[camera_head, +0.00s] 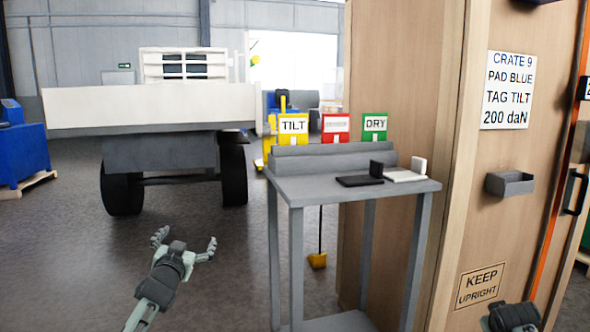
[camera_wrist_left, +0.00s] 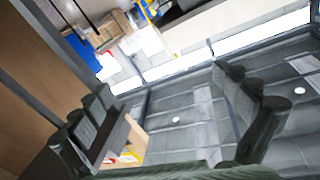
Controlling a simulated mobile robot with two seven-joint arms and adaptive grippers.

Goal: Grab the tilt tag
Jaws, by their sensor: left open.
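The yellow tilt tag (camera_head: 293,128), with a white label reading TILT, stands upright at the left end of a row on the grey stand's stepped back. A red tag (camera_head: 336,127) with a blurred label and a green DRY tag (camera_head: 375,126) stand to its right. My left gripper (camera_head: 186,241) is open and empty, apart from the tag, left of the stand and lower in the picture. Its spread fingers (camera_wrist_left: 165,95) also show in the left wrist view. Only a dark part of my right gripper (camera_head: 515,318) shows at the bottom right; its fingers cannot be made out.
The grey stand (camera_head: 330,190) carries a black pad piece (camera_head: 360,181) and a white one (camera_head: 405,176). A tall wooden crate (camera_head: 400,80) rises close behind and to the right, with a notice (camera_head: 508,90) reading PAD BLUE, TAG TILT. A truck (camera_head: 150,105) stands behind. Floor left of the stand is clear.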

